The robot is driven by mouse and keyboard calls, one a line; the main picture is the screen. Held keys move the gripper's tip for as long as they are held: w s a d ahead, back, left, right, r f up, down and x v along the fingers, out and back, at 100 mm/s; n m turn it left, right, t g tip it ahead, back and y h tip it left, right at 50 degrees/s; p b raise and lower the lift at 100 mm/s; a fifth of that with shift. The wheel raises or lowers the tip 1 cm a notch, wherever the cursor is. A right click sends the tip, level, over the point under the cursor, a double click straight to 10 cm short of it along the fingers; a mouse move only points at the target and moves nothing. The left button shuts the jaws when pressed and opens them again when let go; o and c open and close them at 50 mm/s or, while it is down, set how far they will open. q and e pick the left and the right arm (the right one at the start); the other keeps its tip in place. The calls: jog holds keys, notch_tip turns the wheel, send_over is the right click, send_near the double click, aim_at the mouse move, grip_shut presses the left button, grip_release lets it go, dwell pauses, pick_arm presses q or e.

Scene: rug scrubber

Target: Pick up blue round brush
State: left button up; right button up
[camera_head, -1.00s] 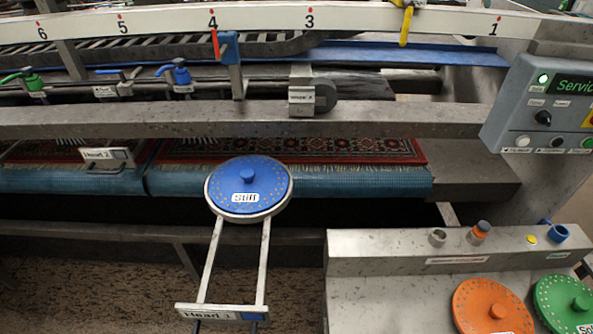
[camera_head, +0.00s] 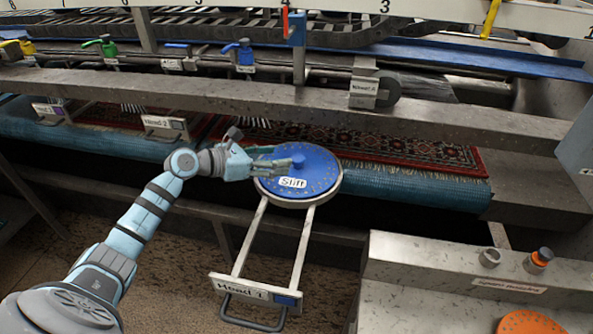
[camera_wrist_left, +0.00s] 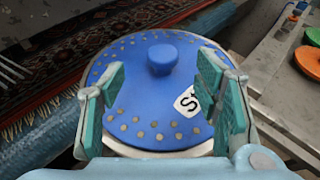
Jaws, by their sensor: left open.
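The blue round brush (camera_head: 318,178), a flat disc with a central knob and a "Stiff" label, sits in a round metal holder at the end of a pulled-out frame marked Head 1 (camera_head: 252,288). My left gripper (camera_head: 290,160) reaches over the disc from the left, its fingers by the knob. In the left wrist view the brush (camera_wrist_left: 150,105) fills the middle. The open gripper's (camera_wrist_left: 165,95) two green finger pads stand on either side, with the knob between and slightly beyond them. I cannot tell whether they touch the disc. My right gripper is not in view.
A patterned rug (camera_head: 400,150) lies behind the brush, with a blue roller edge (camera_head: 420,188) in front of it. A steel beam (camera_head: 250,100) runs above. A metal counter (camera_head: 440,262) with an orange disc (camera_head: 530,322) stands at the lower right.

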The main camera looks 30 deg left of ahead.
aim_at(297, 157)
pick_arm(q)
jog(key=x, duration=0.7)
jog(key=shift+w+d+f, duration=0.15)
jog(key=shift+w+d, duration=0.05)
jog(key=shift+d, duration=0.15)
jog(key=c, duration=1.3)
grip_shut()
